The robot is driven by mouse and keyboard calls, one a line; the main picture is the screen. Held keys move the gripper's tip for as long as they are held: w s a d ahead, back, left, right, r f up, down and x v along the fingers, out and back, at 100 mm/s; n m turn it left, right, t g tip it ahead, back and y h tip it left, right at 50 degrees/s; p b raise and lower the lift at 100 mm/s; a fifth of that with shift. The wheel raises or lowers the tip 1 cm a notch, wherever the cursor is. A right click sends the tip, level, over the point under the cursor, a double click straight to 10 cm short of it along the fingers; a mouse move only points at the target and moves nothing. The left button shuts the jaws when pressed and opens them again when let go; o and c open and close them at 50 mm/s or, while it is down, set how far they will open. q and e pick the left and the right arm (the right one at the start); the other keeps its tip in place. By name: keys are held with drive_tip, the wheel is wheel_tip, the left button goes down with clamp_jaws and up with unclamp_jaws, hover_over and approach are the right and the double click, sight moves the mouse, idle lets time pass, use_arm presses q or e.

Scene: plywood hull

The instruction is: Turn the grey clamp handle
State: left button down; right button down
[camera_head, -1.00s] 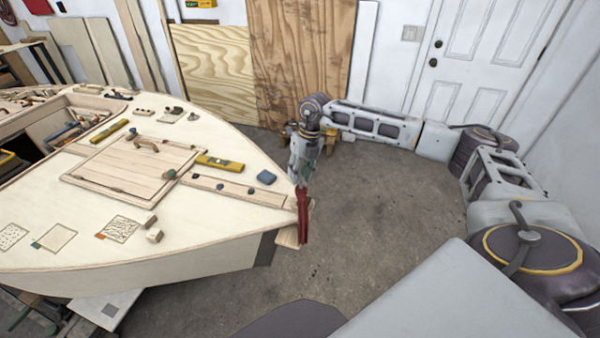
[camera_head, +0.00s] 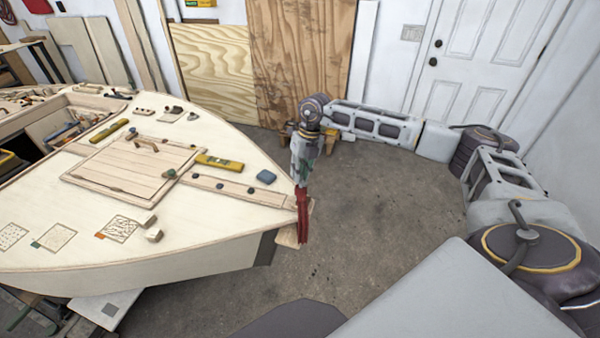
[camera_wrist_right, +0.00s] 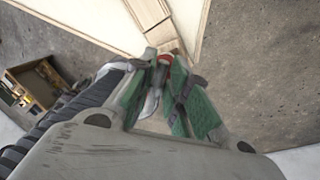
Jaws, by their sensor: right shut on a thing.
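A red clamp (camera_head: 303,222) hangs at the pointed end of the pale plywood hull (camera_head: 190,252). My right gripper (camera_head: 300,182) points down from above onto the clamp's top end. It is shut there, and the grey clamp handle is hidden between its fingers in the head view. In the right wrist view my right gripper's green-padded fingers (camera_wrist_right: 165,75) come together at the clamp, where only a small red part (camera_wrist_right: 164,59) shows against the hull's tip. I cannot make out the handle's own angle. My left gripper is in neither view.
The concrete floor (camera_head: 375,230) right of the hull is clear. A low yellowish stand (camera_head: 345,134) is behind my right wrist.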

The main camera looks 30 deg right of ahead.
drive_tip(key=shift+m, duration=0.3)
drive_tip(key=shift+s+d+m+t, duration=0.15)
drive_tip(key=shift+m+t, duration=0.15)
drive_tip(key=shift+m, duration=0.9)
drive_tip(key=shift+s+d+m+t+b, duration=0.15)
drive_tip(key=shift+m+t+b, duration=0.3)
drive_tip(key=shift+m, duration=1.25)
drive_tip(key=shift+d, duration=0.1)
drive_tip(key=c, duration=1.5)
unclamp_jaws()
drive_tip(key=shift+r, duration=0.1)
drive_tip(key=shift+v, duration=5.9)
